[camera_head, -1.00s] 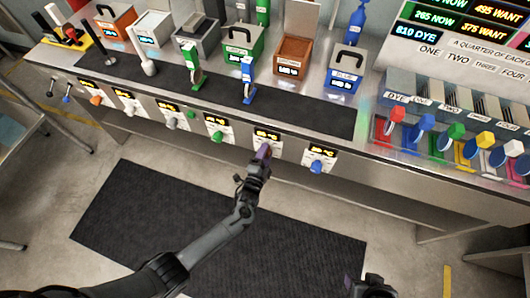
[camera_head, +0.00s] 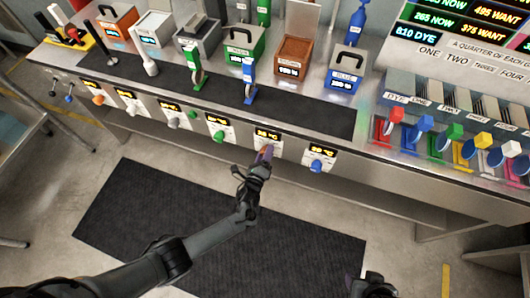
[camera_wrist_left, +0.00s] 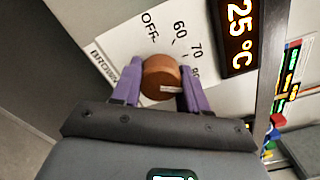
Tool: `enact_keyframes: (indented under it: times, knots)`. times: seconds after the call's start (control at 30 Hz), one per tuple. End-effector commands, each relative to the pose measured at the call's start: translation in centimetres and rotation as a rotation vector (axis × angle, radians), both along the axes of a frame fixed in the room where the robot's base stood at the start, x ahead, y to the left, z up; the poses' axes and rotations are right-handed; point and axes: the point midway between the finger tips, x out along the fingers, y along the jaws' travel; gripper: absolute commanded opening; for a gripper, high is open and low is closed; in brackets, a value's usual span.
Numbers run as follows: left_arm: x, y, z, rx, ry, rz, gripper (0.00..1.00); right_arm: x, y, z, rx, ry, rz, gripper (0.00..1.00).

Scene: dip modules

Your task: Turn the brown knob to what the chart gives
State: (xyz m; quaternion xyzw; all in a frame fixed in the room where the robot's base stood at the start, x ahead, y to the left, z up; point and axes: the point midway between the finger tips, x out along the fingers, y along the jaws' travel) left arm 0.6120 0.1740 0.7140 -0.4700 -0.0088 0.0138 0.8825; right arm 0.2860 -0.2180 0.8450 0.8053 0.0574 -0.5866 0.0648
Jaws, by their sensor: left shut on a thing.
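The brown knob (camera_wrist_left: 157,76) shows between the purple fingers of my left gripper (camera_wrist_left: 158,88) in the left wrist view. The fingers are shut on its sides. A pale pointer line on the knob faces right, toward a label partly hidden by a finger, past 70. OFF, 60 and 70 are readable on the dial plate (camera_wrist_left: 140,45). The display (camera_wrist_left: 240,30) beside it reads 25 °C. In the head view the left gripper (camera_head: 264,154) covers the knob. The chart board (camera_head: 465,30) is at upper right, cut by the frame. My right gripper (camera_head: 368,287) is partly visible at the bottom.
A blue knob (camera_head: 317,165) is right of my left gripper, and a green knob (camera_head: 218,136) is left. An open brown bin (camera_head: 292,58) and a blue bin (camera_head: 346,68) stand on the counter above. Coloured levers line the right side. The floor mat (camera_head: 130,215) is clear.

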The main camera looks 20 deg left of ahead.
Motion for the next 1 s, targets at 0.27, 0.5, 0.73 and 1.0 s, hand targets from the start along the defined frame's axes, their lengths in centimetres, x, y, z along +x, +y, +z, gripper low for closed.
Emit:
enact_keyframes:
  times: [0.27,0.5,0.73,1.0]
  knots:
    - [-0.06,-0.21,-0.15,0.139,0.007,-0.005,0.13,0.01,0.13,0.18,0.005,0.0,-0.004,0.55]
    - [-0.11,-0.18,-0.33,0.188,0.012,-0.005,0.13,0.02,0.22,0.22,0.009,0.0,-0.006,0.55]
    - [-0.15,-0.16,-0.45,0.195,0.015,-0.005,0.13,0.02,0.21,0.21,0.009,0.0,-0.006,0.55]
    - [-0.21,-0.11,-0.54,0.194,0.018,-0.004,0.56,0.02,0.13,0.19,0.005,0.0,-0.004,0.55]
